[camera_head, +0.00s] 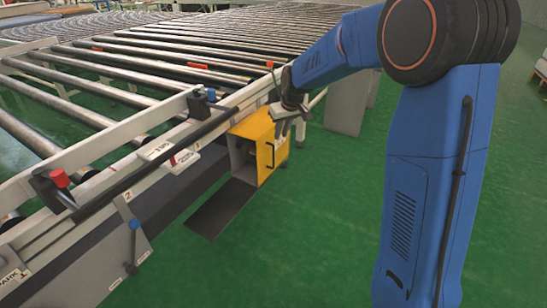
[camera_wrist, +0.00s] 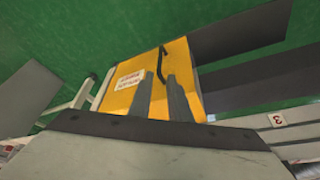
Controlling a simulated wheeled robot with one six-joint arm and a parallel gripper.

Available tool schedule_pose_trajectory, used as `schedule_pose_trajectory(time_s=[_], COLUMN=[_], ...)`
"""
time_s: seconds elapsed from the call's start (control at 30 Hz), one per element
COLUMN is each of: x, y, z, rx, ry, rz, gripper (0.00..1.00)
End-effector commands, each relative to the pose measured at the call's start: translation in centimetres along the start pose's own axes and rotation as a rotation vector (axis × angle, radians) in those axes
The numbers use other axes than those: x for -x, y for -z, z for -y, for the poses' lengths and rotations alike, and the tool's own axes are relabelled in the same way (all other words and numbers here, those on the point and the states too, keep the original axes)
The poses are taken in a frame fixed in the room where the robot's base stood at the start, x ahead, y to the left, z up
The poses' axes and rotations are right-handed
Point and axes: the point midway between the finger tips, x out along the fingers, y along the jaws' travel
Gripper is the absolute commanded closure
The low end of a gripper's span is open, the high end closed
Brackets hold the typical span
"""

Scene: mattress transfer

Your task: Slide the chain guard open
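The chain guard is a yellow box-like cover (camera_head: 265,135) on the near side of the roller conveyor, with a black handle (camera_head: 270,154) on its outer face. In the wrist view the yellow guard (camera_wrist: 122,100) fills the middle and carries a white label. Its black handle (camera_wrist: 165,62) shows just beyond and between my fingertips. My gripper (camera_head: 289,125) is above and beside the guard's upper edge in the head view. In the wrist view my gripper (camera_wrist: 160,74) has its two grey fingers apart with nothing held. I cannot tell whether a fingertip touches the guard.
The roller conveyor (camera_head: 150,60) stretches across the back and left. A dark flat plate (camera_head: 215,208) sticks out below the guard. Green floor (camera_head: 300,240) is open in front.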

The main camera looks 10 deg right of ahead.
Motion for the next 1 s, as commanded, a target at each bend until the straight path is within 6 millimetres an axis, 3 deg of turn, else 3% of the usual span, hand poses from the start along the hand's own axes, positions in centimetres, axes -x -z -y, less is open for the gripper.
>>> schedule_pose_trajectory(time_s=[0.27, 1.0], x=[-2.2, -14.8], y=[0.2, 0.2], z=[0.0, 0.1], rx=[0.001, 0.002], ry=[0.001, 0.001], rz=[0.001, 0.001], gripper=[0.83, 0.83])
